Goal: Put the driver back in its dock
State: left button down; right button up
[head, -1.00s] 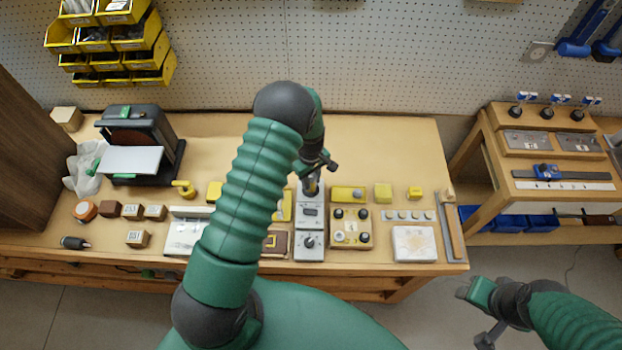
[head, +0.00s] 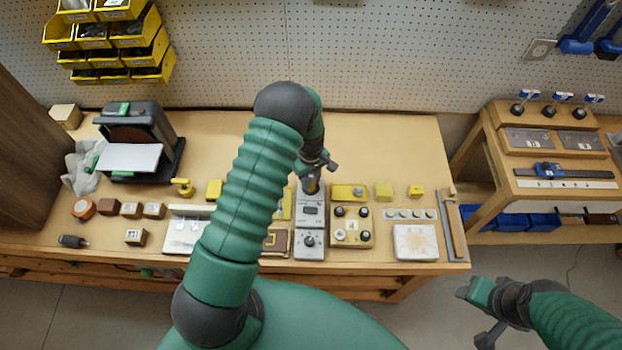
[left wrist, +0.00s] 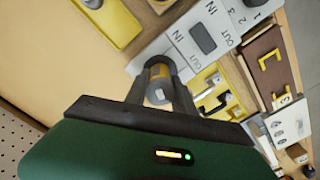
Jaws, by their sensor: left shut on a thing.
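The driver (left wrist: 160,84), a short grey cylinder with an orange band, is between the dark fingers of my left gripper (left wrist: 158,95) in the left wrist view. The gripper is shut on it. In the head view my left gripper (head: 313,178) is over the far end of a narrow grey unit (head: 310,225) with a switch and a dial. This unit, marked IN and OUT, also shows in the left wrist view (left wrist: 190,50). I cannot tell which part is the dock, or whether the driver touches the unit. My right gripper (head: 477,312) hangs off the bench; its jaw state is unclear.
A numbered box with knobs (head: 351,227) stands close to the right of the grey unit. Yellow blocks (head: 383,192) lie behind it. A black machine (head: 140,140) and small brown blocks (head: 132,209) are at left.

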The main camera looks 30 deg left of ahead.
dwell(0.3)
pick_arm(q)
jog(key=c, duration=1)
grip_release()
jog(key=shift+o, duration=0.4)
jog(key=shift+f, duration=0.1)
jog(key=shift+o, duration=1)
jog(key=shift+r+p, duration=2.45)
jog(key=shift+r, duration=1.15)
